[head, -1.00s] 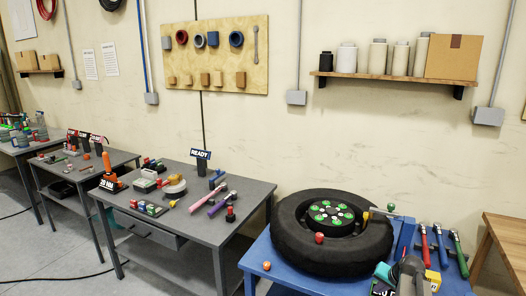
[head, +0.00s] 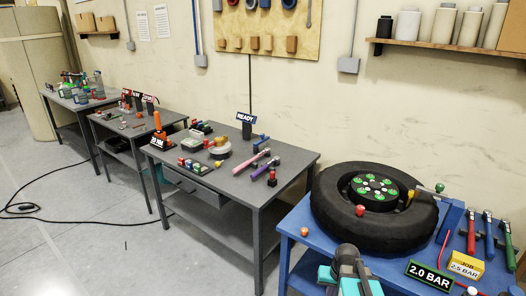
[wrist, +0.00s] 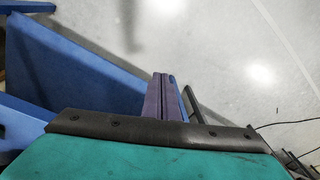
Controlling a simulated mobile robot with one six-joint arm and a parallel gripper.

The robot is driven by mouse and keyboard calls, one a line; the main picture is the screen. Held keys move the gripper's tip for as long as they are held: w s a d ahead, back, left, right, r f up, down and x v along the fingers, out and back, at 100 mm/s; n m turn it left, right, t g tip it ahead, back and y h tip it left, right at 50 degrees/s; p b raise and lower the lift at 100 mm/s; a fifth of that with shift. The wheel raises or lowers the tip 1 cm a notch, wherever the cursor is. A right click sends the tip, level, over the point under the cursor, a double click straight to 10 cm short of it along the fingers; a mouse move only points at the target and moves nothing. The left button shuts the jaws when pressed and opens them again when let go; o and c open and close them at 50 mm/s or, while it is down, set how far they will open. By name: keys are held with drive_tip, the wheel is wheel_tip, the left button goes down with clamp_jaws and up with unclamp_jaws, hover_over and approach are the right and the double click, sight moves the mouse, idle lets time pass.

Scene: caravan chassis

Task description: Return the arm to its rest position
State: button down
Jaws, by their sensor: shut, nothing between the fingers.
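In the wrist view my gripper (wrist: 164,82) has its two slim purple-grey fingers together, with nothing between them. It points past a blue bench surface, with grey floor beyond. In the head view a grey and teal part of my arm (head: 348,272) shows at the bottom, in front of the blue bench's near edge. The fingertips cannot be made out in the head view.
A blue bench (head: 318,250) holds a black tyre (head: 335,225), a 2.0 BAR sign (head: 430,276), a yellow box (head: 466,265) and coloured-handled tools. A grey table (head: 215,178) stands to its left. Open floor (head: 60,240) lies front left, with a black cable.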

drive_tip(key=s+a+f+n+g, duration=0.1)
drive_tip(key=s+a+f+n, duration=0.1)
drive_tip(key=s+a, duration=0.4)
drive_tip(key=s+a+f+g+b, duration=0.1)
drive_tip(key=s+f+g+b, duration=0.4)
drive_tip(key=s+f, duration=1.8)
drive_tip(key=shift+s+g+h, duration=0.3)
drive_tip(key=shift+s+g, duration=0.2)
drive_tip(key=shift+s, duration=0.1)
drive_tip(key=shift+a, duration=0.1)
idle(2.3)
